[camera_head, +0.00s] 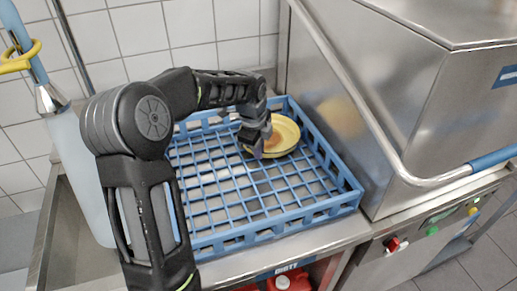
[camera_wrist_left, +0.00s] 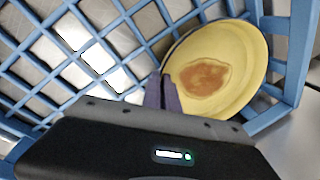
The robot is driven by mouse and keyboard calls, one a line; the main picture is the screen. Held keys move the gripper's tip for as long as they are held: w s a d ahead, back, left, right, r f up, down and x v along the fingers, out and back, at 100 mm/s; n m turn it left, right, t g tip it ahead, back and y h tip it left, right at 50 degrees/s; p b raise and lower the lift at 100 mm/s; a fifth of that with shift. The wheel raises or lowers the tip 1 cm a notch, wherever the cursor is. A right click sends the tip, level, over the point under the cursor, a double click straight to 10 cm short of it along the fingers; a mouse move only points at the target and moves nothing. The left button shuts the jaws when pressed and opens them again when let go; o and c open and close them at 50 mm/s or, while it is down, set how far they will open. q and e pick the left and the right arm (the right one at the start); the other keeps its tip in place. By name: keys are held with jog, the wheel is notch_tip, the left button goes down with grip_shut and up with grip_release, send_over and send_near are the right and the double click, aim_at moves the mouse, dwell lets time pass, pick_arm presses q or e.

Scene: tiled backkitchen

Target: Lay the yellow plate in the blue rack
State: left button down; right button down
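The yellow plate (camera_head: 287,133) has a brown-orange stain in its middle and is in the back right corner area of the blue rack (camera_head: 232,242). In the left wrist view the plate (camera_wrist_left: 240,62) shows its stained face, with the rack's lattice (camera_wrist_left: 100,30) beside it. My left gripper (camera_head: 256,149) reaches over the rack to the plate's near left rim. Its fingers (camera_wrist_left: 163,92) are close together at that rim and look shut on it. I cannot tell whether the plate's underside touches the rack floor. My right gripper is out of view.
The steel dishwasher (camera_head: 430,110) with its long bar handle stands right of the rack. A tiled wall (camera_head: 110,45) is behind. A blue and yellow spray hose (camera_head: 25,50) hangs at the left. Red containers (camera_head: 290,282) are under the counter.

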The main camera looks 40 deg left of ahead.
pick_arm(q)
jog(key=shift+f, duration=0.15)
jog(key=c, duration=1.6)
grip_release()
jog(key=b+v, duration=0.1)
jog(key=v, duration=1.1)
